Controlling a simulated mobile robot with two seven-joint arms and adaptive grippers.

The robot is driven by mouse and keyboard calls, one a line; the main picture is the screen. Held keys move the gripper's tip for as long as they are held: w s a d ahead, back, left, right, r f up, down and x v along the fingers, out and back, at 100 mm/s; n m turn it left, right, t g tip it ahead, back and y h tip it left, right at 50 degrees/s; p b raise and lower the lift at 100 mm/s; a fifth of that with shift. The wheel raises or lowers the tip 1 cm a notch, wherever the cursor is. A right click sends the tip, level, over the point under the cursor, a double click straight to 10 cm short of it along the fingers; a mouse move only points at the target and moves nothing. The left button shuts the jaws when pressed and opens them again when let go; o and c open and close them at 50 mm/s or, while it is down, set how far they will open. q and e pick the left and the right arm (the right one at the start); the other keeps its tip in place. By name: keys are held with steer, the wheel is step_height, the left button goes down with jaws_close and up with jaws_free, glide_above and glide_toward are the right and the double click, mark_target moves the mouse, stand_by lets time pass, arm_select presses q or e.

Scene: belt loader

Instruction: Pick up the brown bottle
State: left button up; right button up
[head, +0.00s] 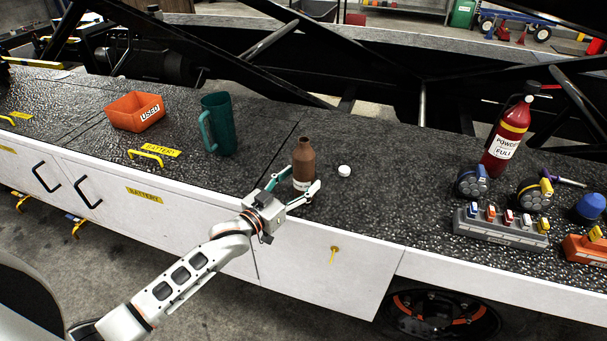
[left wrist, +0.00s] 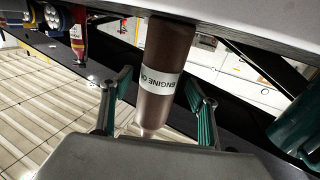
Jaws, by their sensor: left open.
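The brown bottle (head: 304,160) stands upright on the dark textured deck in the head view, with a white label low on its body. In the left wrist view the bottle (left wrist: 168,60) appears upside down, and its label (left wrist: 160,82) reads ENGINE OIL. My left gripper (head: 293,186) is open, with one finger on each side of the bottle. In the left wrist view, gaps show between the bottle and both fingers of the gripper (left wrist: 160,95). Whether a finger touches the bottle lower down is hidden. My right gripper is not in view.
A white cap (head: 344,171) lies just right of the bottle. A green mug (head: 219,125) and an orange USED bin (head: 135,111) stand to the left. A red extinguisher (head: 508,135) and a grey rack (head: 500,232) stand right. Black beams (head: 330,50) cross behind the deck.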

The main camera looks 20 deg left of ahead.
arm_select(q)
steer(key=shift+x, duration=1.05)
steer(key=shift+s, duration=0.1)
steer(key=c, duration=1.5)
steer(key=shift+r, duration=0.1)
